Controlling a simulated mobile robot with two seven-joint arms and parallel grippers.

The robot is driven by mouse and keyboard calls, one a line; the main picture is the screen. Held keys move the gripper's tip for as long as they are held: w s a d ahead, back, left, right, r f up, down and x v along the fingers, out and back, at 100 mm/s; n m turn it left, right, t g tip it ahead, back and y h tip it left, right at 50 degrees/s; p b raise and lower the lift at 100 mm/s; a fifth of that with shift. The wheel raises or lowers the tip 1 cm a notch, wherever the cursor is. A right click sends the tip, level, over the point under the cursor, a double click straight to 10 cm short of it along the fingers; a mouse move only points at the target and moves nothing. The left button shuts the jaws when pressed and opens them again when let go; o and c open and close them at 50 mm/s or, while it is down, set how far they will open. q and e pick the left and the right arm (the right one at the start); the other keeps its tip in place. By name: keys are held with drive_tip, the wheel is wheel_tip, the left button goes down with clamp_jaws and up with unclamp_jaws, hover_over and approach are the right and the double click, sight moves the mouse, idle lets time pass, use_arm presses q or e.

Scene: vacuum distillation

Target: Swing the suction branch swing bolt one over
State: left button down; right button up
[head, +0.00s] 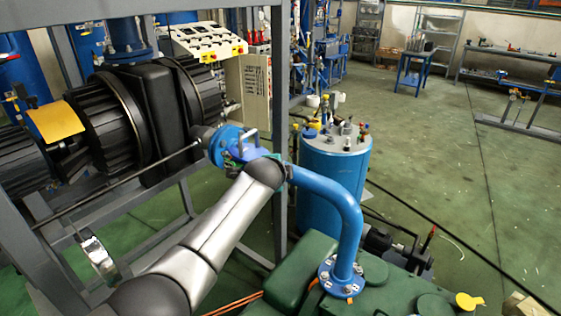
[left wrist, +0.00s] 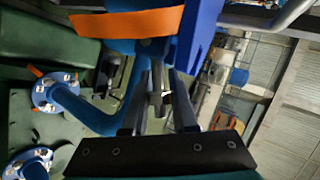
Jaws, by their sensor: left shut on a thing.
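The blue suction branch pipe (head: 340,205) rises from a bolted flange on the green machine and bends left to a blue flange joint (head: 226,146). My left arm reaches up to this joint, and its wrist hides part of it in the head view. In the left wrist view my left gripper (left wrist: 161,92) has its two fingers closed around a small metallic piece (left wrist: 158,98), which looks like the swing bolt. Its far end is hidden by the blue parts above the fingers. My right gripper is not in view.
A grey steel frame (head: 188,200) and black ribbed machines (head: 112,118) stand on the left. A blue cylindrical tank (head: 333,180) stands behind the pipe. The green machine (head: 310,265) fills the lower middle. An orange strip (left wrist: 125,23) crosses above the fingers. Open floor lies at right.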

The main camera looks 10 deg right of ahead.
use_arm(q)
drive_tip(key=shift+r+n+g+h+p, duration=0.3)
drive_tip(key=shift+n+g+p, duration=0.1)
drive_tip(key=shift+p, duration=0.15)
drive_tip(key=c, duration=0.9)
unclamp_jaws()
drive_tip(key=shift+f, duration=0.1)
drive_tip(key=shift+c, duration=0.2)
